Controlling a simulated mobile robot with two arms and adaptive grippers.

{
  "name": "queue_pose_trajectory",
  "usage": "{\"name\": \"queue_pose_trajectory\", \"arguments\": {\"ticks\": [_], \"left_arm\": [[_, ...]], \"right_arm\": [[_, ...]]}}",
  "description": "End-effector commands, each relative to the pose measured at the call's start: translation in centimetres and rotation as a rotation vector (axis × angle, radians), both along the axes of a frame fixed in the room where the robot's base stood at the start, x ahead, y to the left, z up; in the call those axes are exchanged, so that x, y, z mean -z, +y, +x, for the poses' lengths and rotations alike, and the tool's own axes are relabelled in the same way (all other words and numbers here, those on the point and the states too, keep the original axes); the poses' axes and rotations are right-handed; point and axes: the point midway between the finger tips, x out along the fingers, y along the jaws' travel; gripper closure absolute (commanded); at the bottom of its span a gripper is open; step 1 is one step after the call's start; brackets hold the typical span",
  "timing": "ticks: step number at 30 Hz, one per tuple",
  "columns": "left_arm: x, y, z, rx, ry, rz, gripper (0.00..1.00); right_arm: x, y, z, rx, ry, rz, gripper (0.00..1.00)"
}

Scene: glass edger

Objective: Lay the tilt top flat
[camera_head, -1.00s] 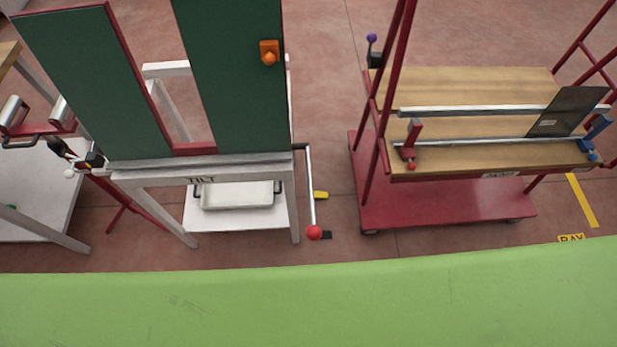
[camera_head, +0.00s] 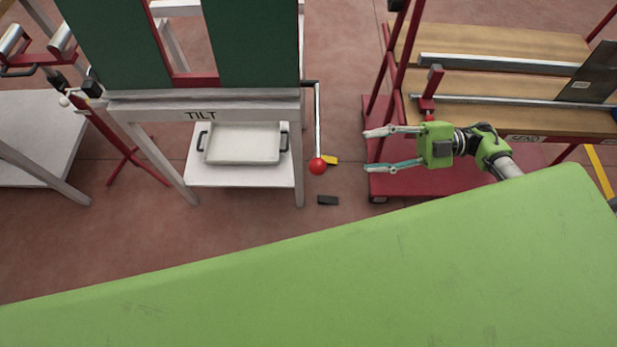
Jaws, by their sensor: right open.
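The tilt top (camera_head: 240,45) is a pair of dark green panels in a red frame, raised at a tilt on a white stand marked TILT (camera_head: 150,108). A crank-like lever (camera_head: 317,115) hangs down at the stand's right side and ends in a red ball knob (camera_head: 317,166). My right gripper (camera_head: 368,151) is open and empty, its fingers pointing left toward the knob, with a gap between them. The top's upper part is cut off by the picture's edge. My left gripper is not in view.
A white tray (camera_head: 243,158) sits on the stand's lower shelf. A red cart (camera_head: 400,185) with wooden shelves and clamps stands right, behind my right gripper. A white table (camera_head: 40,140) and red roller stand (camera_head: 95,118) are left. A small black block (camera_head: 328,200) lies on the floor.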

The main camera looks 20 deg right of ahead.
Motion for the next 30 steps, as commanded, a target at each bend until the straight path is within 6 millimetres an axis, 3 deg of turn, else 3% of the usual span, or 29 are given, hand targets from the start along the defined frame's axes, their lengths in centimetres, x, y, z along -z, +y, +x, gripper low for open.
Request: {"name": "queue_pose_trajectory", "arguments": {"ticks": [4,8,21,30], "left_arm": [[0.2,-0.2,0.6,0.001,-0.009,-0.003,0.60],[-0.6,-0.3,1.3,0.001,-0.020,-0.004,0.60],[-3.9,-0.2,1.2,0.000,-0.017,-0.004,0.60],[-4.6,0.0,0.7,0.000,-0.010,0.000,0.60]], "right_arm": [[-0.5,-0.1,-1.3,-0.076,-0.008,-0.018,0.56],[-0.7,1.2,-1.4,-0.082,-0.009,-0.015,0.56],[-0.9,10.1,-0.9,-0.077,-0.009,-0.013,0.56],[-0.5,13.3,-0.7,-0.075,-0.008,-0.017,0.56]]}}
